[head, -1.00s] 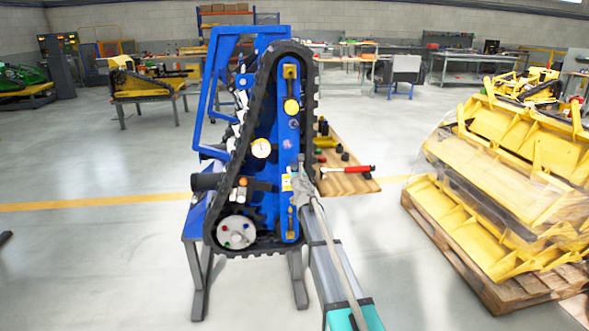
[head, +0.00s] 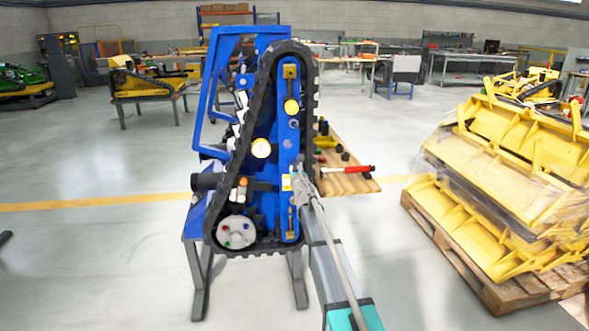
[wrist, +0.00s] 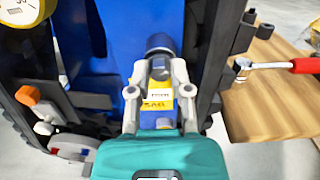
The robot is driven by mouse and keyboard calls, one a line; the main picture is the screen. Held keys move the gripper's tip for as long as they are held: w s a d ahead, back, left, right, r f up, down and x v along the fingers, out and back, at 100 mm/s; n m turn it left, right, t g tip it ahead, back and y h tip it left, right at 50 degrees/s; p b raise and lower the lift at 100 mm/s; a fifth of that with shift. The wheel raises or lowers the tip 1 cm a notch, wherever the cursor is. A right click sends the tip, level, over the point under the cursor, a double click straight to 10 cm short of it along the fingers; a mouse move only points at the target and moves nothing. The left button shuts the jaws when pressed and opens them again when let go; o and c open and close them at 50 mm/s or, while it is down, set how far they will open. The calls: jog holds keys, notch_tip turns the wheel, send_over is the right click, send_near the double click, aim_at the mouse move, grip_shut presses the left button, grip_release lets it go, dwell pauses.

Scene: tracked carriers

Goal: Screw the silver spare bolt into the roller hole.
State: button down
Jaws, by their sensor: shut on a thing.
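The blue tracked carrier (head: 290,150) stands upright in the middle, with a black track (head: 309,100) around it. My gripper (head: 299,186) is at its lower right side, in front of the blue beam. In the wrist view, my gripper (wrist: 160,72) is closed on a silver-grey cylindrical piece (wrist: 160,64), which looks like the silver spare bolt. Its far end meets a dark round part (wrist: 160,43) against the blue plate. I cannot tell how deep it sits; the roller hole is hidden behind it. A yellow label (wrist: 158,104) shows between the fingers.
A wooden board (head: 345,183) with a red-handled tool (head: 346,169) and small parts is right of the carrier. Yellow parts on a pallet (head: 510,291) stand farther right. The floor at left is clear.

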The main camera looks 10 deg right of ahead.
jog(key=m, duration=0.4)
jog(key=shift+m, duration=0.3)
jog(key=m, duration=0.3)
jog(key=shift+m, duration=1.1)
jog(key=shift+m, duration=1.2)
jog(key=m, duration=0.7)
jog(key=shift+m, duration=0.3)
